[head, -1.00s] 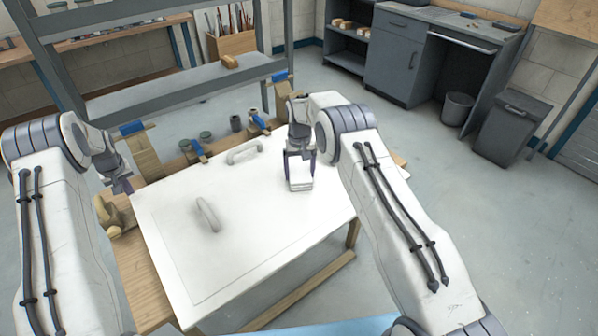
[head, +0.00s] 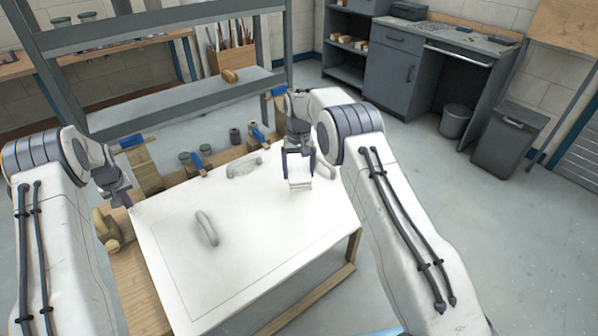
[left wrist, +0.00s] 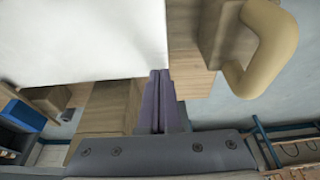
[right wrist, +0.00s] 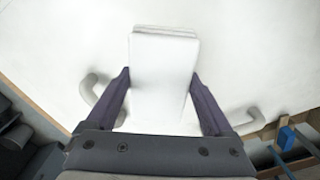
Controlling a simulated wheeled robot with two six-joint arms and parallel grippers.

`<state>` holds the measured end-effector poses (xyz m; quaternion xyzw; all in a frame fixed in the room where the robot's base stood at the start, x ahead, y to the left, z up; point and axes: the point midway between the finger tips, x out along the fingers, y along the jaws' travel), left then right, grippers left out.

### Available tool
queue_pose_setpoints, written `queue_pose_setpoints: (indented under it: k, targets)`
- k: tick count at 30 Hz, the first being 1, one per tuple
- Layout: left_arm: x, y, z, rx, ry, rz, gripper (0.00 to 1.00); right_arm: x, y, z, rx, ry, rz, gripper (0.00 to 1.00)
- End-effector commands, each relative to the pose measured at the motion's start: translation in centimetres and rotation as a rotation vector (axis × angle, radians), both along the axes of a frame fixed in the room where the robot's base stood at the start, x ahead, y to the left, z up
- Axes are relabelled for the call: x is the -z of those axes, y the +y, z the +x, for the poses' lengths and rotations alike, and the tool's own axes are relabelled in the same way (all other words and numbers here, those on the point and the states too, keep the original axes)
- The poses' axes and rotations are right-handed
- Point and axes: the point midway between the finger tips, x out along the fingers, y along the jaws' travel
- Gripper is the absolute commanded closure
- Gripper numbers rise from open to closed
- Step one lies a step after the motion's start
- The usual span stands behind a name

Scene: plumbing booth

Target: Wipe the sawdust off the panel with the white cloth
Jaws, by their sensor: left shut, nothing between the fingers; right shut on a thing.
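Faint greyish patches show around the handles; sawdust itself is hard to make out. My right gripper (head: 299,176) is shut on the folded white cloth (head: 300,185), over the panel's far right part. In the right wrist view the cloth (right wrist: 163,75) sits between the fingers, against the panel or just above it; I cannot tell which. My left gripper (head: 122,196) is shut and empty beyond the panel's left corner.
A tan curved handle (left wrist: 262,50) is beside my left gripper. A grey shelf frame (head: 180,100) stands behind.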

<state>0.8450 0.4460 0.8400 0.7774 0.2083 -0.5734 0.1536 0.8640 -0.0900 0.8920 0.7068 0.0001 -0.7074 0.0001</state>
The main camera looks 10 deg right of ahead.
Motion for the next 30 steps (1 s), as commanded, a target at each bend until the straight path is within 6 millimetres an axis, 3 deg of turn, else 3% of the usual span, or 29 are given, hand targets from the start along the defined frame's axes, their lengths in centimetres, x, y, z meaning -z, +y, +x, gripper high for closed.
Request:
queue_pose_setpoints:
  k: [22, 30]
  targets:
    - [-5.6, 0.0, 0.0, 0.000, 0.000, 0.000, 1.00, -3.4, 0.0, 0.0, 0.000, -0.001, 0.000, 0.58]
    - [-6.0, 0.0, 0.0, 0.000, 0.001, 0.000, 1.00, -3.5, 0.0, 0.0, 0.000, -0.001, 0.000, 0.58]
